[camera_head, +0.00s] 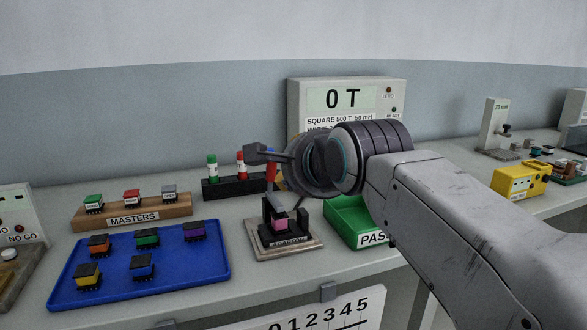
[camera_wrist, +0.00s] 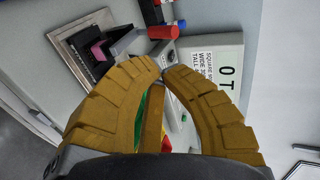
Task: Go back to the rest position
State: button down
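My gripper (camera_head: 268,158) hangs in the air above and behind the adapter fixture (camera_head: 285,248). In the wrist view the two brown finger pads of my gripper (camera_wrist: 163,72) curve together and their tips nearly meet, with nothing visible held between them. A pink connector block (camera_head: 281,224) sits in the black holder of the adapter; it also shows in the wrist view (camera_wrist: 97,50). My arm reaches in from the lower right and hides part of the bench.
A grey gauge box (camera_head: 298,98) reading "0 T" stands behind my gripper. The green PASS tray (camera_head: 345,212) lies partly under my arm. A blue tray (camera_head: 185,270) with several connectors and the MASTERS block (camera_head: 165,212) are left. A yellow device (camera_head: 515,180) is right.

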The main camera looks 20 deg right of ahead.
jog(key=s+f+n+g+p, duration=0.1)
jog(key=s+n+g+p, duration=0.8)
jog(key=s+n+p, duration=0.9)
jog(key=s+p, duration=0.4)
jog(key=p, duration=0.5)
jog(key=shift+s+g+p, duration=0.2)
jog(key=shift+g+p, duration=0.2)
